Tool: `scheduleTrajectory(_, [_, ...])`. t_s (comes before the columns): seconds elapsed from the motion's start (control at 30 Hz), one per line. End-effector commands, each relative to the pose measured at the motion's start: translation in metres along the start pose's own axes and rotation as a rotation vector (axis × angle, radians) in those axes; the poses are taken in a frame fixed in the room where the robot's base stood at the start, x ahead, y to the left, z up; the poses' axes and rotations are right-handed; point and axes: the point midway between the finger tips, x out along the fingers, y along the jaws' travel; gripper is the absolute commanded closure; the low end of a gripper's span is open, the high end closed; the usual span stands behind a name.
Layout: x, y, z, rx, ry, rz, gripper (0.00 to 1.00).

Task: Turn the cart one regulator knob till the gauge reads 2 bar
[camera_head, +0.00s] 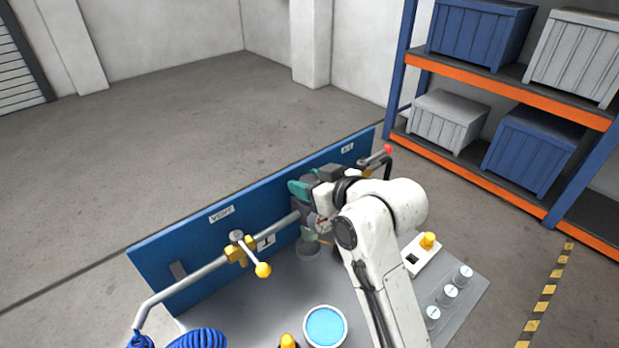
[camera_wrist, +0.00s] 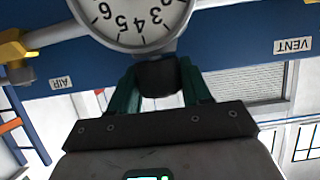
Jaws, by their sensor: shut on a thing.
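The regulator knob (camera_wrist: 160,78) is dark and short, and shows in the wrist view below the gauge. My gripper (camera_wrist: 160,72) is shut on it, with one teal finger on each side. The round white gauge (camera_wrist: 137,18) appears upside down and is cut off by the top edge. In the head view my gripper (camera_head: 300,189) is at the top of the regulator on the pipe by the blue panel (camera_head: 190,243). My arm hides much of the regulator there, and the gauge face (camera_head: 323,226) is too small to read.
A yellow-handled valve (camera_head: 262,269) sits on the pipe left of the regulator. The bench holds a blue-topped round container (camera_head: 325,327), a white box with a yellow knob (camera_head: 427,241) and several white cylinders. A coiled blue hose (camera_head: 200,339) lies front left. Shelving (camera_head: 520,75) stands right.

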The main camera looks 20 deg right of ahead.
Motion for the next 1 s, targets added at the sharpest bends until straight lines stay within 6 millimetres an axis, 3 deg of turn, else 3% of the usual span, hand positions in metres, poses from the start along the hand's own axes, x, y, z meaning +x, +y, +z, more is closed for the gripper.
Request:
scheduleTrajectory(0.47, [-0.0003, 0.0003, 0.0004, 0.022, 0.001, 0.059, 0.82])
scheduleTrajectory(0.5, [-0.0003, 0.0003, 0.0004, 0.022, 0.001, 0.059, 0.51])
scheduleTrajectory(0.6, [-0.0003, 0.0002, 0.0003, 0.022, 0.001, 0.059, 0.42])
scheduleTrajectory(0.7, [-0.0003, 0.0001, 0.0002, 0.022, 0.001, 0.059, 0.32])
scheduleTrajectory(1.0, [-0.0027, -0.0001, 0.0, 0.022, 0.003, 0.058, 0.31])
